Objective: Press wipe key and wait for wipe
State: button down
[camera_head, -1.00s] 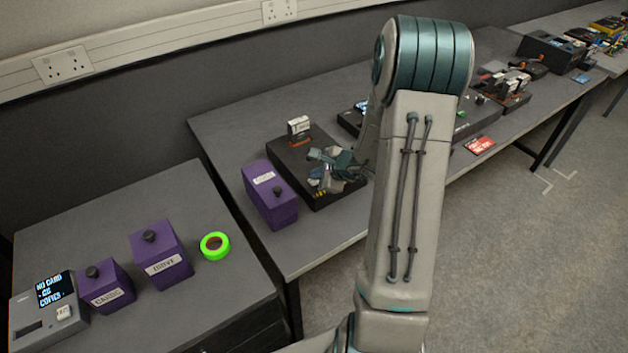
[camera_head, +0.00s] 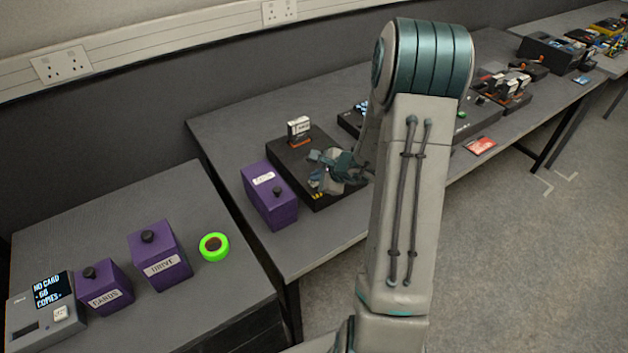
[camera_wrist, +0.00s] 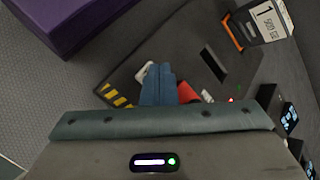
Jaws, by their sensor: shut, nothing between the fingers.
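A black box (camera_head: 289,151) stands on the middle bench, and my gripper (camera_head: 318,178) is low over its front part. In the wrist view, my gripper's blue fingers (camera_wrist: 158,88) are together, with nothing between them. They point down at the box top (camera_wrist: 222,38), between a white key (camera_wrist: 144,74) on the left and a red part (camera_wrist: 187,92) on the right. The fingertips overlap the white key's edge; I cannot tell whether they touch or press it. Yellow-black stripes (camera_wrist: 113,95) mark the box edge. I cannot read any wipe label.
A white "1 500 GB" drive (camera_wrist: 270,20) stands in an orange-edged slot (camera_wrist: 232,33). A purple lidded box (camera_head: 270,195) is left of the black box. The nearer bench holds two purple boxes, a green tape roll (camera_head: 214,247) and a grey unit with a screen (camera_head: 47,287).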

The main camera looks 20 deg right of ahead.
aim_at(317, 184)
jog(key=shift+r+p, duration=0.5)
jog(key=shift+r, duration=0.35)
jog(key=shift+r+p, duration=1.65)
jog(key=shift+r, duration=0.95)
